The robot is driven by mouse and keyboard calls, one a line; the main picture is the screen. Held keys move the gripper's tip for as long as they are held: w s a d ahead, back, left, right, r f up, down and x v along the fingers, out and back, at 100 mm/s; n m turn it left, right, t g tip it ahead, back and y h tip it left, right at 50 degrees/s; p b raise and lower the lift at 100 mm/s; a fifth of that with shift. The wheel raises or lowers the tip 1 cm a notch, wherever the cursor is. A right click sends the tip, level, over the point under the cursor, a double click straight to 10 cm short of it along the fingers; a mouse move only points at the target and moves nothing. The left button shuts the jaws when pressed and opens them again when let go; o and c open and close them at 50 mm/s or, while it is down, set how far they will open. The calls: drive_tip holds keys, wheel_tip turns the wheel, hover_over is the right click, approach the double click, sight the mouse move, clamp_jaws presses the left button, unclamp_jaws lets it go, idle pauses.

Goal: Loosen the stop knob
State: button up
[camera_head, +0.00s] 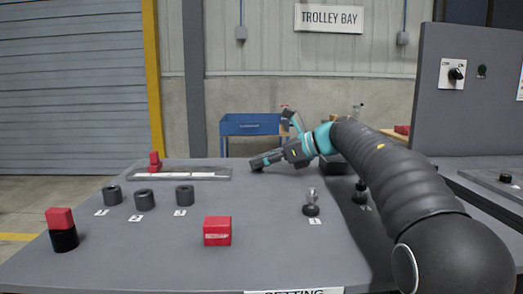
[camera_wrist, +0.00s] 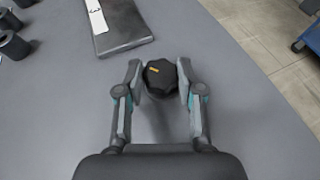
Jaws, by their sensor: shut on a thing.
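The stop knob is dark and faceted with a small yellow mark (camera_wrist: 160,78). It sits between my two fingertips in the wrist view, where my gripper (camera_wrist: 160,88) is shut on it from both sides. In the head view my gripper (camera_head: 268,159) reaches down low at the far edge of the table, just right of the end of a flat grey rail (camera_head: 222,174). The knob is hard to make out there. The rail's end with its white scale strip also shows in the wrist view (camera_wrist: 122,42).
A red block (camera_head: 155,162) stands on the rail. Several dark rings (camera_head: 144,200) stand at left near labels. A red box (camera_head: 217,231) lies in front, and a black cylinder with a red top (camera_head: 62,230) stands front left. A blue trolley (camera_head: 250,124) is behind the table.

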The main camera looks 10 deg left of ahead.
drive_tip(key=shift+w+n+g+p, duration=0.1)
drive_tip(key=shift+n+g+p, duration=0.4)
drive_tip(key=shift+p, duration=0.05)
drive_tip(key=o, duration=1.2)
drive_tip(key=shift+c, duration=0.2)
drive_tip(key=v, duration=1.2)
drive_tip(key=shift+w+f, duration=0.1)
drive_tip(key=shift+w, duration=0.05)
